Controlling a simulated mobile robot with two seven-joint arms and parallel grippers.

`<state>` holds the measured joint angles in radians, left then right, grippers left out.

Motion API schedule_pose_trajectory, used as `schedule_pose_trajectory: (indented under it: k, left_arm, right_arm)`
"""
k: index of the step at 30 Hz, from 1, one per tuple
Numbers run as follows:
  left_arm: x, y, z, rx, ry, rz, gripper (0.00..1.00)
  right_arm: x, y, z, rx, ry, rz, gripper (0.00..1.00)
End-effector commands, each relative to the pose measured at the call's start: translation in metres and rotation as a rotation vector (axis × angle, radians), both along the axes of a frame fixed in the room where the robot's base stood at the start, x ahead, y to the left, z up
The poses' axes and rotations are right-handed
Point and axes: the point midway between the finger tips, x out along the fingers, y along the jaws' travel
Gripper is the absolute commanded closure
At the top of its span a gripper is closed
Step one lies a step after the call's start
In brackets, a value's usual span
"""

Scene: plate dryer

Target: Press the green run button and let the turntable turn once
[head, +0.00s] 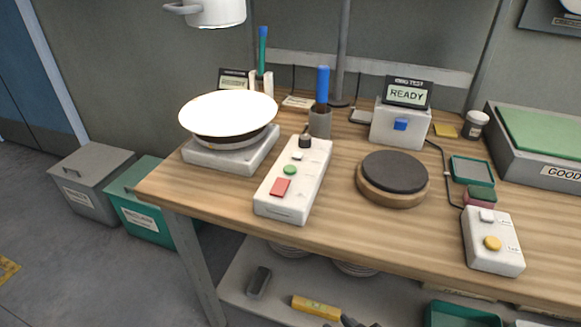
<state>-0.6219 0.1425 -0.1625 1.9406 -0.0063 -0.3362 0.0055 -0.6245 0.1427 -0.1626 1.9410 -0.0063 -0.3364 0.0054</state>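A white control box (293,207) lies on the wooden bench, left of the middle. It carries a green button (290,170), a larger red button (281,187) nearer the front and a black knob (305,142) at the back. A white dish (228,110) sits on a low white base (206,158) to its left; I cannot tell whether that base has a turning part. A round dark disc (394,171) on a wooden round base stands to the right of the control box. Whether anything is turning cannot be told. Neither gripper shows.
A display (407,94) reads READY behind the disc. A white box with a yellow button (492,243) stands at the front right. A grey tray (538,160) with a green lining is at the right. A white cylindrical thing (215,12) hangs above the dish.

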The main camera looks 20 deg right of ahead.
Motion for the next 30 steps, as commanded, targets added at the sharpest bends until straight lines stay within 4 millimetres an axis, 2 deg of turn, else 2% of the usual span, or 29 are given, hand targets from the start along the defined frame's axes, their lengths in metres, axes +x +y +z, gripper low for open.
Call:
schedule_pose_trajectory:
  k: [1,9,30]
  left_arm:
    - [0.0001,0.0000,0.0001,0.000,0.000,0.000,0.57]
    - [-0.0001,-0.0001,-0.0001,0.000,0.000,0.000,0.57]
    - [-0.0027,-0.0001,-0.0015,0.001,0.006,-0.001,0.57]
  right_arm:
    - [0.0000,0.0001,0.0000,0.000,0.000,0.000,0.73]
    - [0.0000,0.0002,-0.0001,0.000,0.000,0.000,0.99]
    - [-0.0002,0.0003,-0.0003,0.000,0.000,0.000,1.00]
